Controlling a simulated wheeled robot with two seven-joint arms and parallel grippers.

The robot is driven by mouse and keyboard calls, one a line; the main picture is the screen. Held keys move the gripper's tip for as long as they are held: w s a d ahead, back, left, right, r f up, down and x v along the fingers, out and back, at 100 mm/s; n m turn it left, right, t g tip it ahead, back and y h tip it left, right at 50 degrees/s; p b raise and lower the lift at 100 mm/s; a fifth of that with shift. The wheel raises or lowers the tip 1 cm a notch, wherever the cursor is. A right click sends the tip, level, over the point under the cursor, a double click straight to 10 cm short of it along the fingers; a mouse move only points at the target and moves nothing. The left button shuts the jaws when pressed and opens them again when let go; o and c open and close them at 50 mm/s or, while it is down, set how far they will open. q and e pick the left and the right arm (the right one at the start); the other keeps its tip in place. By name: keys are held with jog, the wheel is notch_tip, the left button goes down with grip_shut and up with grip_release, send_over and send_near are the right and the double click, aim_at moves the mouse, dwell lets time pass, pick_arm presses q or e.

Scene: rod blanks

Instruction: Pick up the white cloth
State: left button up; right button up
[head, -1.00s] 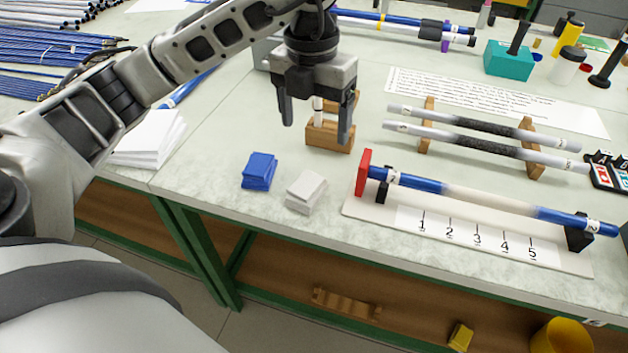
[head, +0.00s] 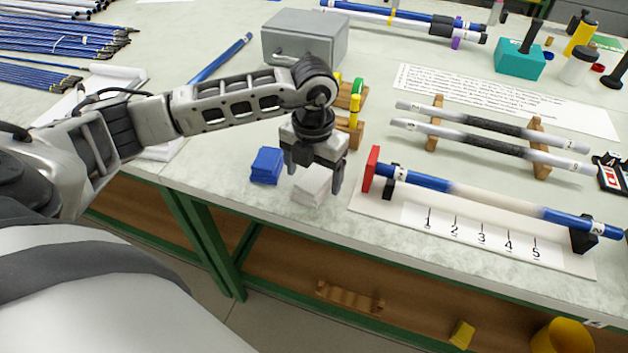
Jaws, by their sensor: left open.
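The white cloth (head: 312,187) is a small folded stack near the table's front edge, right of a folded blue cloth (head: 267,166). My left gripper (head: 314,176) is directly over the white cloth, pointing down, with its jaws open. One finger shows on the left side of the cloth and the other on its right side. I cannot tell whether the fingers touch it. The gripper body hides the cloth's far edge. My right gripper is not in view.
Right of the cloth, a white board (head: 380,208) holds a blue and white rod (head: 480,196) and a red end stop (head: 371,169). Behind the gripper are a wooden block (head: 352,130) and a grey metal box (head: 305,38). The table's front edge is close.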

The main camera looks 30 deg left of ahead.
pick_arm(q)
jog(key=shift+f, duration=0.75)
jog(key=c, duration=1.1)
jog(key=shift+d+r, duration=0.1)
jog(key=shift+r, duration=0.4)
notch_tip(320, 180, up, 2)
jog(key=shift+r, duration=0.2)
jog(key=s+a+r, duration=0.1)
jog(key=s+r, duration=0.2)
jog(key=s, duration=0.1)
jog(key=s+a+r+b, duration=0.1)
jog(key=s+r, duration=0.2)
jog(key=s, duration=0.2)
jog(key=s+a+r+b, duration=0.1)
jog(key=s+a+r, duration=0.1)
jog(key=s+r, duration=0.1)
jog(key=shift+s+r, duration=0.35)
jog(key=shift+s, duration=0.4)
